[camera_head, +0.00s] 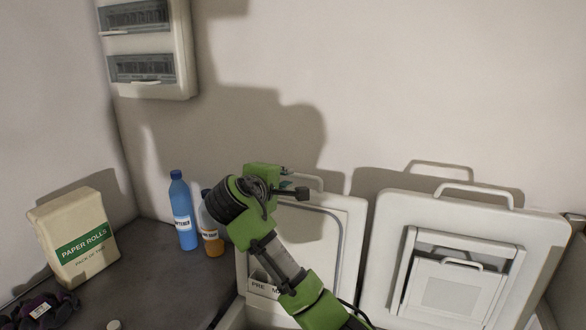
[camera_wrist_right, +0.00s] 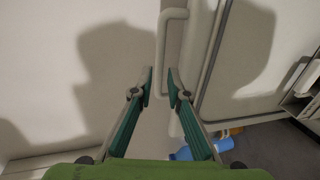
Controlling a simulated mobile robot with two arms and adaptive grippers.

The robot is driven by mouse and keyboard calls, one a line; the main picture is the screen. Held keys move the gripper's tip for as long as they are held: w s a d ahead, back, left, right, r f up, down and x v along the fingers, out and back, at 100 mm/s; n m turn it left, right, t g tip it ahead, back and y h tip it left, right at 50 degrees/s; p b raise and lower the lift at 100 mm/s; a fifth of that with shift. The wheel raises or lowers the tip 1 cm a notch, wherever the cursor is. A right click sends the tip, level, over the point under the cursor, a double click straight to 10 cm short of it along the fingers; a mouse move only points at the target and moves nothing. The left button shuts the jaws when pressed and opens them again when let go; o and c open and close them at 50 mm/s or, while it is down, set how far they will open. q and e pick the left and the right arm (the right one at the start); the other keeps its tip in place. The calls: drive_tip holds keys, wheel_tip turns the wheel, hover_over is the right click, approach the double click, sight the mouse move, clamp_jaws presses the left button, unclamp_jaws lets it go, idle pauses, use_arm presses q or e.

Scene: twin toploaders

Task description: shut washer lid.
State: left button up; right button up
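The left machine's lid (camera_head: 345,222) stands upright against the wall, with a pale handle (camera_head: 312,178) on its top edge. My right gripper (camera_head: 292,182) is at this handle and covers part of the lid. In the right wrist view my right gripper (camera_wrist_right: 160,82) is open. The handle's bar (camera_wrist_right: 163,50) lines up with the gap between the fingertips; I cannot tell whether it is between them or just beyond. The right machine's lid (camera_head: 382,260) also stands upright, with its handle (camera_head: 476,189) on top. My left gripper is not in view.
A blue bottle (camera_head: 183,215), an orange-based bottle (camera_head: 212,240) and a paper rolls box (camera_head: 78,240) stand on the dark surface (camera_head: 165,285) at left. A grey panel box (camera_head: 150,50) hangs on the wall.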

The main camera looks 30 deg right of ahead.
sight(292, 176)
drive_tip(key=p+x, duration=0.1)
drive_tip(key=x, duration=0.3)
drive_tip(key=shift+w+d, duration=0.2)
drive_tip(key=shift+d, duration=0.15)
drive_tip(key=shift+w+d+f+p, duration=0.1)
drive_tip(key=shift+w+d+p, duration=0.1)
drive_tip(key=shift+p, duration=0.15)
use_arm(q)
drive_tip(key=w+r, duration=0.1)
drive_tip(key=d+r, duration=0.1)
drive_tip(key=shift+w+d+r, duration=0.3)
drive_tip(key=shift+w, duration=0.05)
use_arm(e)
drive_tip(key=shift+w+d+f, duration=0.15)
clamp_jaws()
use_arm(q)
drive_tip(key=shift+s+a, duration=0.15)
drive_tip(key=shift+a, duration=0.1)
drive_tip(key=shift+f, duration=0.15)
use_arm(e)
drive_tip(key=shift+f, duration=0.1)
